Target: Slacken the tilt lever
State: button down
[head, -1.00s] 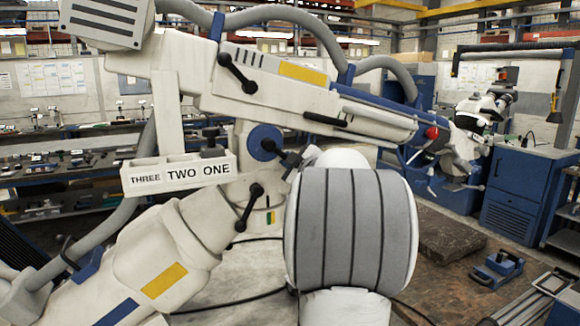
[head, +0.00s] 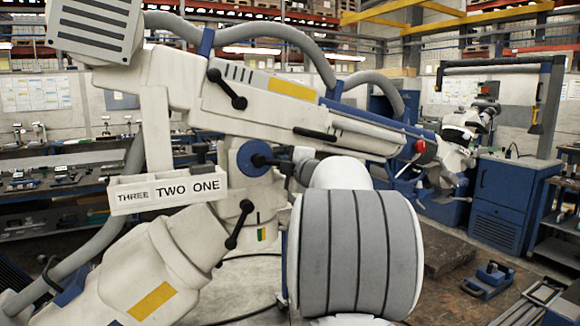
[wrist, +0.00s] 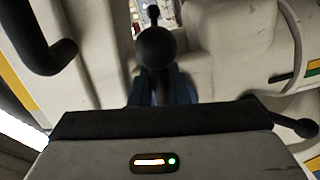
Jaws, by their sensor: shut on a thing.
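The tilt lever (head: 260,160) is a black lever with a ball knob on the blue round hub (head: 249,150) of the white microscope arm. It points right from the hub, nearly level. My gripper (head: 287,166) is shut on the lever's outer part, mostly hidden by my own wrist. In the wrist view the black ball (wrist: 155,47) of the lever stands just beyond my blue fingertips (wrist: 160,90), with its shaft between them.
A black lever (head: 228,90) sits above on the upper arm, and another (head: 239,224) sits below the hub. A white tray (head: 115,196) marked THREE, TWO, ONE juts out left of the hub. Grey hoses arch overhead.

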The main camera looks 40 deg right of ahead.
jog(key=c, duration=1.4)
grip_release()
jog(key=shift+c, duration=0.2)
jog(key=shift+s, duration=0.1)
jog(key=s+a+b, duration=0.1)
jog(key=s, duration=0.6)
jog(key=shift+s+r, duration=0.25)
jog(key=shift+a, duration=0.1)
